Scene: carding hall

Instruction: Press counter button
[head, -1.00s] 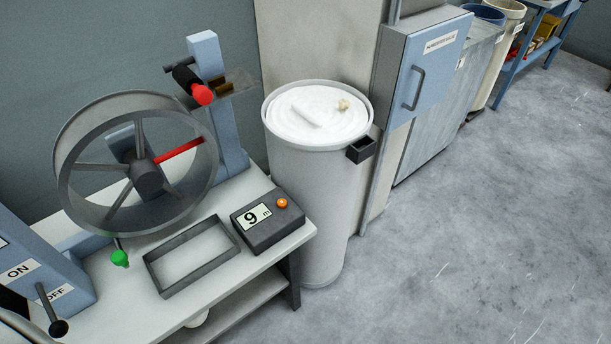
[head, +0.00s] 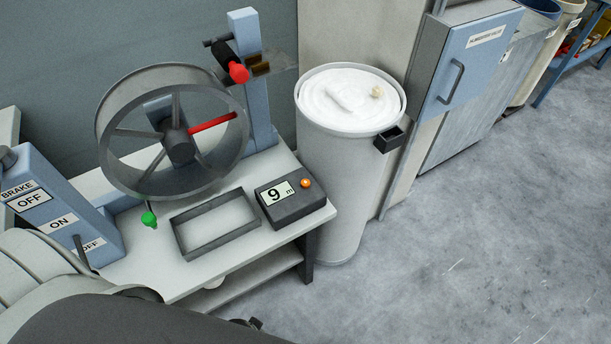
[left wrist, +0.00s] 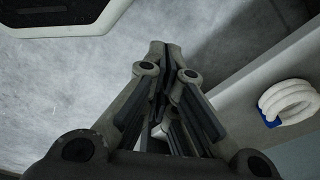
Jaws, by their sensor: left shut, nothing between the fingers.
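The counter (head: 290,207) is a dark box on the front right corner of the white bench. Its display reads 9 m, and an orange button (head: 305,183) sits on its top at the right. My left arm comes in from the lower left in the head view, low in front of the bench. The left gripper (left wrist: 165,48) shows in the left wrist view with its fingers together and nothing between them, above the grey floor. It is well apart from the button. My right gripper is in neither view.
A spoked wheel (head: 178,145) with a red spoke stands on the bench behind an empty dark frame (head: 178,238). A brake box (head: 48,212) is at left. A tall can (head: 330,180) of white fibre stands right of the bench. A white coil (left wrist: 288,100) lies on a surface at right.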

